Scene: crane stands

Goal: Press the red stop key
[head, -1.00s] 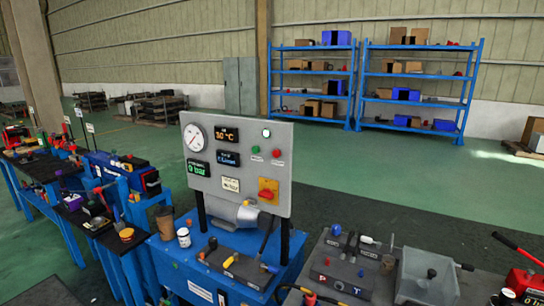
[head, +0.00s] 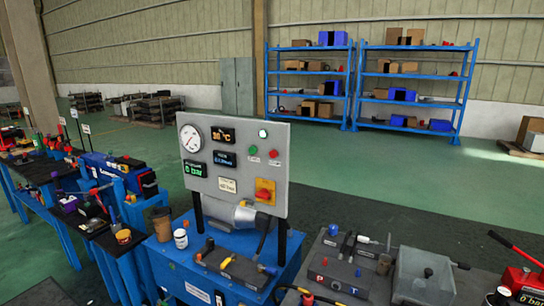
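The red stop key (head: 273,153) is a small round red button on the grey control panel (head: 231,197), right of a green button (head: 253,151). A small label sits under each button. The panel stands upright on two black posts above a blue power unit. A larger red rotary switch on a yellow plate (head: 265,192) sits lower on the panel. Neither of my grippers is in view, and nothing covers the red key.
A cup (head: 162,223) and a white can (head: 181,238) stand on the blue unit (head: 215,278), beside a valve block (head: 235,266). Open floor and blue shelves (head: 412,88) are behind.

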